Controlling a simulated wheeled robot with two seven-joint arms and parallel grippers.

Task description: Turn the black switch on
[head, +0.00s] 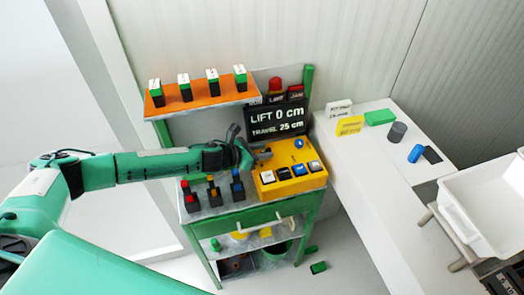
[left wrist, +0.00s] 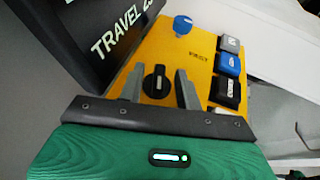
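The black switch (left wrist: 154,86) is a round knob with a white mark on the yellow control box (left wrist: 190,62). My left gripper (left wrist: 159,77) is open in the left wrist view, with one finger on each side of the switch. I cannot tell whether the fingers touch it. In the head view my left gripper (head: 262,155) is over the back left of the yellow box (head: 278,189), and the switch is hard to make out there. My right gripper is not in view.
A blue knob (left wrist: 183,25) and a row of grey, blue and black buttons (left wrist: 229,65) are on the same box. A black display (head: 277,118) stands behind it, reading lift 0 cm, travel 25 cm. Small levers (head: 213,192) stand left of the box.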

